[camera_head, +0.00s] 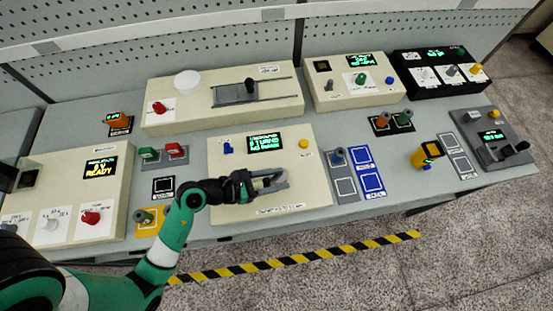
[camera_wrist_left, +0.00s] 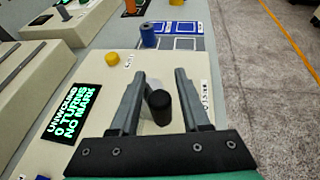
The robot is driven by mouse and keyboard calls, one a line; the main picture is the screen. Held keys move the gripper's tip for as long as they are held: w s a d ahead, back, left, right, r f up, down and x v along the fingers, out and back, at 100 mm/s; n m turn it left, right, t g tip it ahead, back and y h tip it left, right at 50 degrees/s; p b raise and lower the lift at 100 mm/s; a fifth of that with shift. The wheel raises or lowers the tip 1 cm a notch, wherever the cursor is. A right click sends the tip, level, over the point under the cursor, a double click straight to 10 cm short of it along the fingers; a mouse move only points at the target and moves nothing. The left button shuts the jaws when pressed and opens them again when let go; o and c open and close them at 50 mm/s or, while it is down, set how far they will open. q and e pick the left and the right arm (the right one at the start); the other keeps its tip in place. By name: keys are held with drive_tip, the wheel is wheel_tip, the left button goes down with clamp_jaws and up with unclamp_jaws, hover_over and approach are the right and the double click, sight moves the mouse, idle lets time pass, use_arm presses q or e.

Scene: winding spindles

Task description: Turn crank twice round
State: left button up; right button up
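The winding box (camera_head: 310,195) is a cream unit in the middle of the bench. Its green display (camera_head: 265,142) reads unwound, 0 turns, no mark in the left wrist view (camera_wrist_left: 68,117). The crank's black knob (camera_wrist_left: 159,106) stands up from a pale round part, seen in the left wrist view. My left gripper (camera_head: 280,180) is over the front of this box. In the left wrist view, its two grey fingers (camera_wrist_left: 167,76) are apart, one on each side of the knob, with visible gaps. In the head view the gripper hides the crank. My right gripper is out of view.
On the same box are a blue switch (camera_head: 228,148) and a yellow button (camera_head: 303,143). A blue-grey peg (camera_head: 338,157) and blue-framed pads (camera_head: 372,180) lie to the right. The slider box (camera_head: 200,119) is behind, and a cream panel (camera_head: 115,215) is left.

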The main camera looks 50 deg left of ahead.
use_arm(q)
clamp_jaws()
